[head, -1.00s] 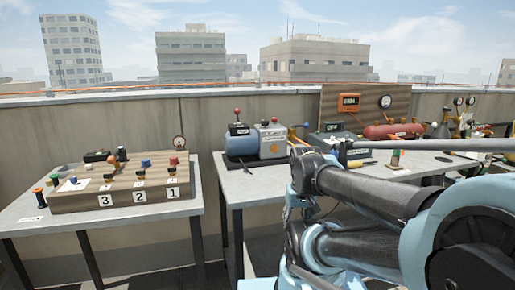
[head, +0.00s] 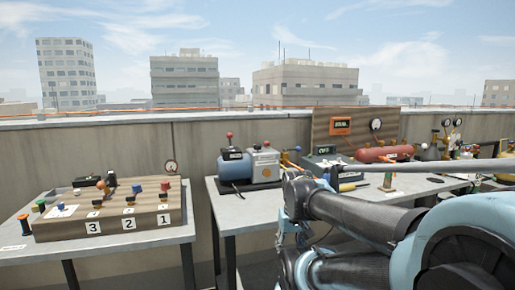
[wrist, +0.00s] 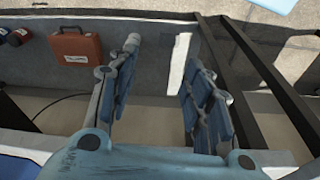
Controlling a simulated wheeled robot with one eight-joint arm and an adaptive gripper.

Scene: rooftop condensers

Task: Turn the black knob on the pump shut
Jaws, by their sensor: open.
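The pump (head: 235,166), a blue rounded body beside a grey box (head: 265,165), stands at the left end of the right-hand table. I cannot make out a black knob for certain at this size. My gripper (head: 291,226) hangs in front of that table, below and right of the pump, partly hidden by my arm. In the wrist view my gripper (wrist: 163,55) has its two blue fingers wide apart with nothing between them. The pump does not show clearly there.
A left table (head: 22,257) carries a wooden board (head: 70,230) with several knobs and labels 1, 2, 3. An orange case (wrist: 76,48) shows below. A gap separates the tables.

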